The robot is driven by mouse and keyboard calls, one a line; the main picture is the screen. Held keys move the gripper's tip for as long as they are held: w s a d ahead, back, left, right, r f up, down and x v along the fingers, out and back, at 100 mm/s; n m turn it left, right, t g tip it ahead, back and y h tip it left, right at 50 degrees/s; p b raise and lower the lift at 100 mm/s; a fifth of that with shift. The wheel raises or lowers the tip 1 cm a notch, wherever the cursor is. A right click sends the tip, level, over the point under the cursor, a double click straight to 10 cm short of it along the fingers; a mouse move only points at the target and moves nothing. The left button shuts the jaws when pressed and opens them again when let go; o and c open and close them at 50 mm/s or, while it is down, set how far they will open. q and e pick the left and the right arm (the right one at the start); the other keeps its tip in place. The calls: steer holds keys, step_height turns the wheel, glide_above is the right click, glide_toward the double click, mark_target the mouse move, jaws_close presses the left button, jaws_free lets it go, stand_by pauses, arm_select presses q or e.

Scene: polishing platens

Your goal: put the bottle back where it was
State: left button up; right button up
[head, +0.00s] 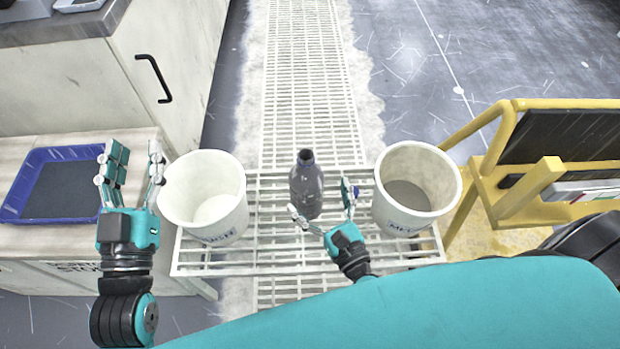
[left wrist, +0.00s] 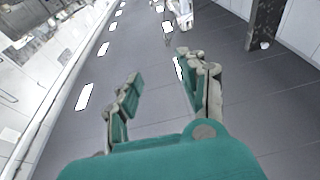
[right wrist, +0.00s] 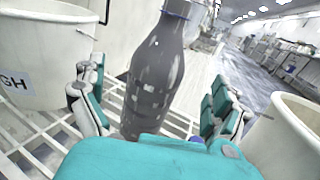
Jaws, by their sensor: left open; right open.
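A dark grey bottle (head: 306,188) stands upright on a white wire rack (head: 270,255) between two white buckets in the head view. My right gripper (head: 324,210) is open just on the near side of the bottle. In the right wrist view the bottle (right wrist: 160,75) stands between the spread fingers, with no finger clearly touching it. Its base is partly hidden by my gripper. My left gripper (head: 130,178) is open and empty at the left, beside the left bucket. Its open fingers (left wrist: 160,95) also show in the left wrist view.
The left bucket (head: 228,222) and right bucket (head: 442,190) stand close on either side of the bottle. A blue tray (head: 80,153) lies on the left counter. A yellow frame (head: 480,190) is at the right.

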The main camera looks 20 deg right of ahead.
arm_select(q)
steer(key=shift+w+a+f+g, duration=0.15)
steer(key=shift+f+g, duration=0.45)
steer(key=shift+f, duration=0.3)
arm_select(e)
steer(key=s, duration=0.5)
steer(key=shift+s+d, duration=0.3)
steer(key=shift+s, duration=0.1)
